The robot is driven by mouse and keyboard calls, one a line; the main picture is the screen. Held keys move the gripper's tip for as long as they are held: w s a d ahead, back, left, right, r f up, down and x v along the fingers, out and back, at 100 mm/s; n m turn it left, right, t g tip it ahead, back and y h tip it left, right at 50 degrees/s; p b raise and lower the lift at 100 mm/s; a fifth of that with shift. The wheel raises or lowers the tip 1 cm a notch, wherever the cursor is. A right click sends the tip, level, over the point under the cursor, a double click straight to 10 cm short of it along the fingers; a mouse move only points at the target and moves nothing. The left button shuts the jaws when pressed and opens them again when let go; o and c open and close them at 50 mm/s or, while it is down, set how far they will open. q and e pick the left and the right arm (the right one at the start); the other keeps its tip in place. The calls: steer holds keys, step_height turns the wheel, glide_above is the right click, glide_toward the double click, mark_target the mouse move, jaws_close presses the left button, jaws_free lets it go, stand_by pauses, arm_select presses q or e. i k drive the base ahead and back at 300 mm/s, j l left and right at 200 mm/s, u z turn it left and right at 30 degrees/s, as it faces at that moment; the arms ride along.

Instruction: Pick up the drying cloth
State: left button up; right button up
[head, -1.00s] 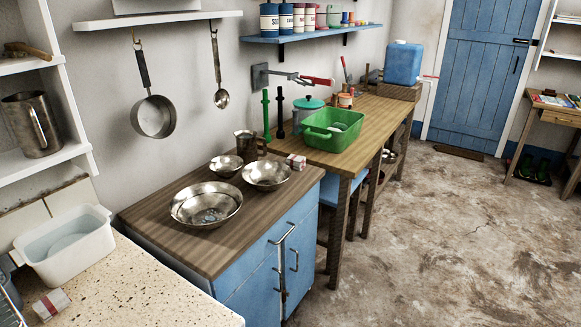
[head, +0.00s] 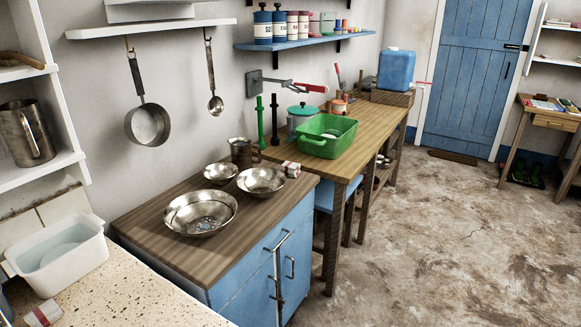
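I cannot pick out the drying cloth for certain. A small white and red item (head: 43,313) lies on the speckled counter at the lower left, in front of the white basin. A similar white and red item (head: 291,169) lies on the wooden cabinet top, right beside the metal bowls. Both are too small to tell whether they are folded cloth or packets. Neither of my grippers is in the head view.
A white basin (head: 58,256) stands on the speckled counter (head: 130,291). Metal bowls (head: 200,212) and a metal jug (head: 240,151) stand on the cabinet top (head: 150,227). A green tub (head: 335,147) sits on the wooden bench (head: 378,128). The floor (head: 430,240) at right is clear.

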mark_target(289, 168)
steer(key=u, duration=0.6)
steer(key=i+l+u, duration=0.15)
steer(key=l, duration=0.15)
steer(key=i+l+u, duration=0.1)
steer(key=l, duration=0.2)
steer(key=i+l+u, duration=0.15)
steer(key=l, duration=0.15)
steer(key=i+l+u, duration=0.15)
steer(key=l, duration=0.15)
steer(key=i+l, duration=0.1)
steer(key=l, duration=0.4)
steer(key=i+l+u, duration=0.15)
steer(key=l, duration=0.85)
steer(key=i+l+u, duration=0.1)
steer(key=l, duration=0.4)
steer(key=i+l, duration=0.1)
steer(key=l, duration=0.35)
steer(key=i+l, duration=0.1)
steer(key=l, duration=0.4)
steer(key=i+l, duration=0.1)
steer(key=l, duration=0.35)
steer(key=i+l, duration=0.1)
steer(key=l, duration=0.4)
